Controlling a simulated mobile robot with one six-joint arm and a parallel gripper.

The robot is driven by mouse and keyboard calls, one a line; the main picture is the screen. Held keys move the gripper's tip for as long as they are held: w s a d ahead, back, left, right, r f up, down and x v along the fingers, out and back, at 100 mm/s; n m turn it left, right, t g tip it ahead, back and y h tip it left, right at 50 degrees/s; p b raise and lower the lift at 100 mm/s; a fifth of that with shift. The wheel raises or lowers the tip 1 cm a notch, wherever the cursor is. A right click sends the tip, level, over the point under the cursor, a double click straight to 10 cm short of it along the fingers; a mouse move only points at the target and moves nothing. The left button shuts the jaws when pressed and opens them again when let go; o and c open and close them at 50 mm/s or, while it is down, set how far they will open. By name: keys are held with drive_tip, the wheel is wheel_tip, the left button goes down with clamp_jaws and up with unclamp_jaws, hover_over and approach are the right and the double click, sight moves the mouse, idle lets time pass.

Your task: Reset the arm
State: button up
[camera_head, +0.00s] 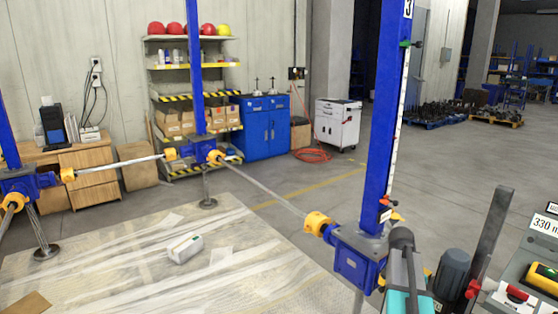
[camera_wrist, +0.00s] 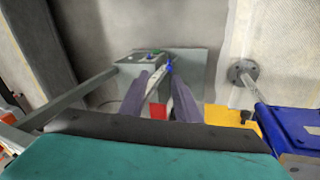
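My gripper (camera_wrist: 161,76) shows in the wrist view, with two dark grey-purple fingers reaching forward from a black bar and teal housing. A gap shows between the fingers, and no object is clearly held there. A grey box with a green button (camera_wrist: 140,58) and a grey plate lie beyond the fingertips. In the head view, part of my teal and grey arm (camera_head: 408,280) is at the lower right, beside the blue jack column (camera_head: 383,130). The fingers cannot be made out in that view.
Blue screw jacks (camera_head: 358,262) joined by shafts with yellow couplings (camera_head: 318,223) stand around a film-covered platform (camera_head: 110,275). A white box (camera_head: 185,248) lies on it. In the wrist view, a blue jack body (camera_wrist: 295,135) is close on the right. Open floor (camera_head: 300,185) lies behind.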

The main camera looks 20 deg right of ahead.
drive_tip(key=s+a+f+n+g, duration=0.25)
drive_tip(key=a+f+n, duration=0.35)
drive_tip(key=a+f, duration=1.7)
drive_tip(key=s+a+f+n, duration=0.5)
drive_tip(key=s+a+f, duration=0.1)
drive_tip(key=s+a, duration=0.2)
drive_tip(key=s+a+f+n+y, duration=0.1)
drive_tip(key=s+a+f+n, duration=0.4)
drive_tip(key=s, duration=0.5)
drive_tip(key=shift+s+a+f+y, duration=0.3)
drive_tip(key=shift+a+f, duration=0.95)
drive_tip(key=shift+a, duration=0.65)
